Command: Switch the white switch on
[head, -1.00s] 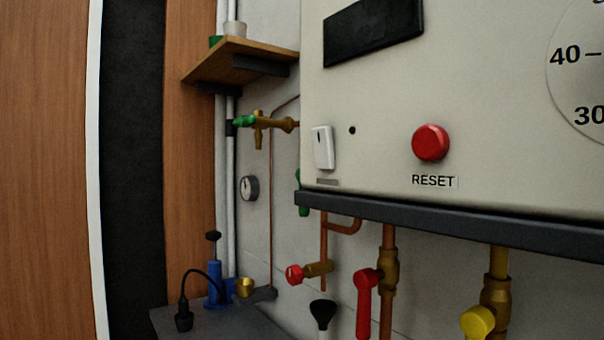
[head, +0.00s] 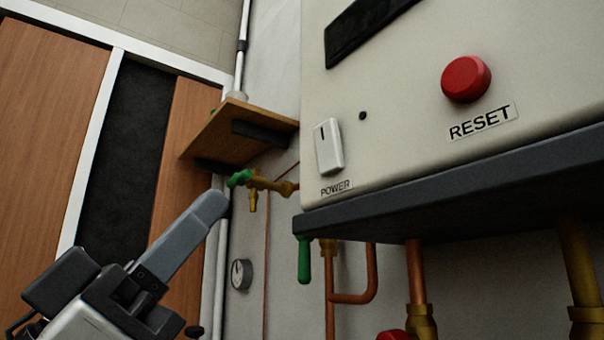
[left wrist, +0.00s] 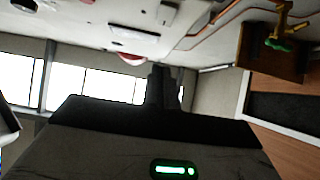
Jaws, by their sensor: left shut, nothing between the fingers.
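The white switch (head: 329,147) is a small upright rocker on the lower left of the pale boiler panel (head: 400,110). It has a dark mark near its top, and a POWER label (head: 336,187) is below it. My left gripper (head: 212,205) is in the lower left of the head view, shut and empty, pointing up and to the right. Its fingertips are left of and below the switch, clear of it. Its dark fingers (left wrist: 163,85) also show in the left wrist view, with the panel above them. My right gripper is in neither view.
A red RESET button (head: 466,79) is to the right of the switch. A dark ledge (head: 450,185) runs under the panel, above copper pipes. A wooden shelf (head: 225,130) and a green-handled tap (head: 240,178) are left of the panel, near my left gripper.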

